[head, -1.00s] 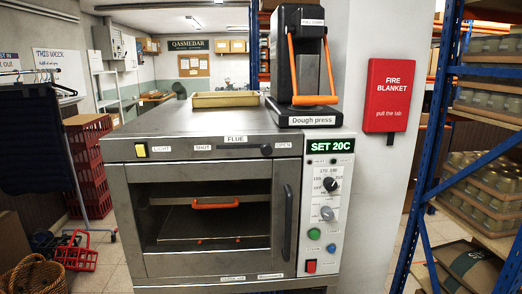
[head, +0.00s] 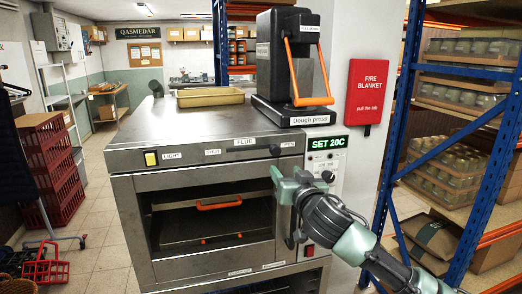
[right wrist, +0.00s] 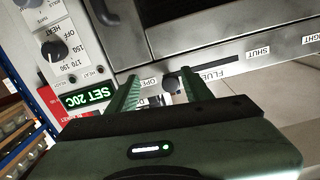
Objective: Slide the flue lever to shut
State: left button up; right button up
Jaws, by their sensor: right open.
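The flue lever is a small dark knob (head: 275,150) on the oven's front strip, at the OPEN end of its slot, away from the SHUT label (head: 212,152). It also shows in the right wrist view as a dark round knob (right wrist: 170,84) beside the OPEN label. My right gripper (head: 287,176) is open and empty, below the lever in the head view. In the right wrist view its two green fingers (right wrist: 160,92) appear on either side of the knob, apart from it as far as I can see. My left gripper is not in view.
The oven (head: 125,200) has a glass door with a vertical handle and a control panel (head: 324,160) at right. A dough press (head: 292,70) and a yellow tray (head: 210,97) sit on top. A fire blanket (head: 367,90) and blue shelving (head: 400,150) stand at right.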

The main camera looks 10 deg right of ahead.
aim_at(276, 153)
jog(key=shift+t, duration=0.3)
jog(key=w+r+p, duration=0.2)
jog(key=w, duration=0.1)
jog(key=w+r+p, duration=0.1)
jog(key=w, duration=0.1)
jog(key=shift+a+r, duration=0.15)
jog(key=shift+a, duration=0.15)
jog(key=shift+w+a, duration=0.25)
jog(key=shift+w, duration=0.45)
jog(key=shift+w+d+p, duration=0.1)
jog(key=shift+w+p, duration=0.1)
jog(key=shift+p, duration=0.1)
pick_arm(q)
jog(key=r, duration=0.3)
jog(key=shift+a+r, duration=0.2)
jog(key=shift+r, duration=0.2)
pick_arm(e)
jog(key=shift+f, duration=0.2)
grip_shut()
